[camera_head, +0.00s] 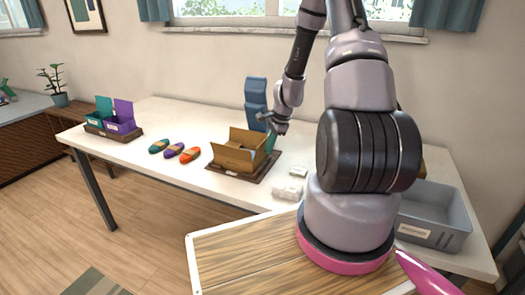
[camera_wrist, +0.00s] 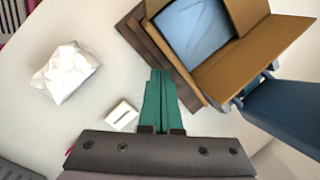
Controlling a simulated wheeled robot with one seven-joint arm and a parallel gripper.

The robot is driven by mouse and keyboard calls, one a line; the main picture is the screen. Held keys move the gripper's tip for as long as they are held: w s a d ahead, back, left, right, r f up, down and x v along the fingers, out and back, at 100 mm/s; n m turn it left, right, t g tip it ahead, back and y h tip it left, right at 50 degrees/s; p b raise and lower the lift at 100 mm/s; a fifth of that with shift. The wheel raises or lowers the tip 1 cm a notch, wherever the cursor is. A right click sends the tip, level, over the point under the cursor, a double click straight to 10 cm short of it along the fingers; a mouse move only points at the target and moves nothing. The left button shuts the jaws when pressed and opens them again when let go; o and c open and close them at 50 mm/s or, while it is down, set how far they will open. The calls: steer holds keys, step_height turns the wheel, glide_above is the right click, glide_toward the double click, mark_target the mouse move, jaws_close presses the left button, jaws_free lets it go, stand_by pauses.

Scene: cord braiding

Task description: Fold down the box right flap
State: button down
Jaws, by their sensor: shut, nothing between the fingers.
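The open brown cardboard box (camera_head: 238,157) sits on a dark brown board on the table, with flaps sticking up and outward. My gripper (camera_head: 270,140) is just right of the box, its fingers pointing down beside the right side. In the wrist view the teal fingers (camera_wrist: 160,75) are together and empty, apart from the box. There the box's wide flap (camera_wrist: 255,58) spreads out toward a blue upright piece, and pale blue material (camera_wrist: 195,30) lies inside the box. Which flap is the right one is hard to tell in the wrist view.
A blue upright piece (camera_head: 256,92) stands behind the box. A crumpled white packet (camera_wrist: 66,72) and a small white block (camera_wrist: 122,114) lie near my fingers. Coloured cord spools (camera_head: 175,151) lie left of the box. A grey bin (camera_head: 432,215) is at right.

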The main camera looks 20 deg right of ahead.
mark_target(262, 144)
steer(key=shift+w, duration=0.1)
stand_by(0.4)
steer(key=shift+w+a, duration=0.4)
steer(key=shift+a, duration=0.05)
steer(key=shift+w+a+r, duration=0.3)
steer(key=shift+w+a, duration=0.25)
steer(key=shift+w+a, duration=0.55)
steer(key=shift+a, duration=0.05)
